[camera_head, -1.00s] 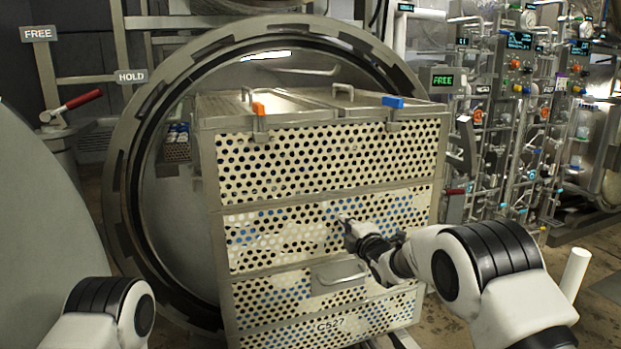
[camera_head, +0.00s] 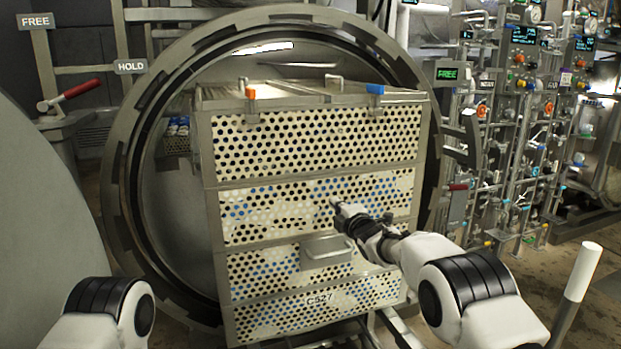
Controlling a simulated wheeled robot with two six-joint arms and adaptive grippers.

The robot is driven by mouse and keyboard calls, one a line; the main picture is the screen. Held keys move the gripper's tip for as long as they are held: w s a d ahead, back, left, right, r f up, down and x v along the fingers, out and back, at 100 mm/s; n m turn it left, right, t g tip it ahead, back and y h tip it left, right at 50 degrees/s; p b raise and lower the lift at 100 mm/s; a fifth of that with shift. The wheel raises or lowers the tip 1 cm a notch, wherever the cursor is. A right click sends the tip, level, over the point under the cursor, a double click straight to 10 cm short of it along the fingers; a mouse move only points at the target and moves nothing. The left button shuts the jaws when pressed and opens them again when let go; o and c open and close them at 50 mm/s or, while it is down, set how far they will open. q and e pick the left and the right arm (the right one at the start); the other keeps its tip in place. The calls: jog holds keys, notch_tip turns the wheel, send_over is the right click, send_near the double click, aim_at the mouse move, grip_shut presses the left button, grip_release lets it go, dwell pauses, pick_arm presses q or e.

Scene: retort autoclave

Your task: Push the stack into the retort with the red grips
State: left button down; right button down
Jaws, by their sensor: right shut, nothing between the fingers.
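The stack (camera_head: 318,146) of perforated metal baskets stands in the round mouth of the retort (camera_head: 118,200), its front face toward me. An orange clip (camera_head: 251,92) and a blue clip (camera_head: 375,89) sit on its top front edge. A bare metal handle (camera_head: 327,252) is low on the front. My right gripper (camera_head: 340,208) is shut and empty, its tips at the middle of the front face; I cannot tell whether they touch. Of my left arm only a white link shows at the lower left; its gripper is out of view.
A red-gripped lever (camera_head: 82,95) is at the left between FREE (camera_head: 35,20) and HOLD (camera_head: 131,66) signs. A second red grip (camera_head: 458,187) is right of the retort. A FREE display (camera_head: 447,74) and pipework stand at the right. A white post (camera_head: 581,270) rises lower right.

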jog(key=b+v, duration=0.3)
jog(key=v, duration=0.6)
jog(key=s+d+f+m+g+h+p, duration=0.1)
jog(key=s+d+f+m+g+h, duration=0.2)
jog(key=s+f, duration=0.55)
jog(key=s+d+f+m+g+p, duration=0.2)
jog(key=s+d+f+m+g, duration=0.25)
jog(key=f, duration=0.75)
jog(key=s+d+f+m+g+h+p, duration=0.1)
jog(key=s+d+f+m+h, duration=0.3)
jog(key=s+f, duration=0.6)
jog(key=s+d+f+m+g+p, duration=0.1)
jog(key=s+f+m+g, duration=0.1)
jog(key=s, duration=0.9)
jog(key=s+d+f+m+g, duration=0.1)
jog(key=s+m, duration=0.4)
jog(key=s, duration=0.6)
jog(key=s+d+f+m+g+p, duration=0.1)
jog(key=s+f+m+g, duration=0.2)
jog(key=s, duration=0.8)
jog(key=shift+s+d+m+g+y+p, duration=0.2)
jog(key=shift+d+m+g+y+p, duration=0.25)
jog(key=shift+g, duration=0.8)
jog(key=shift+w+a+f, duration=0.1)
jog(key=shift+w+a, duration=0.05)
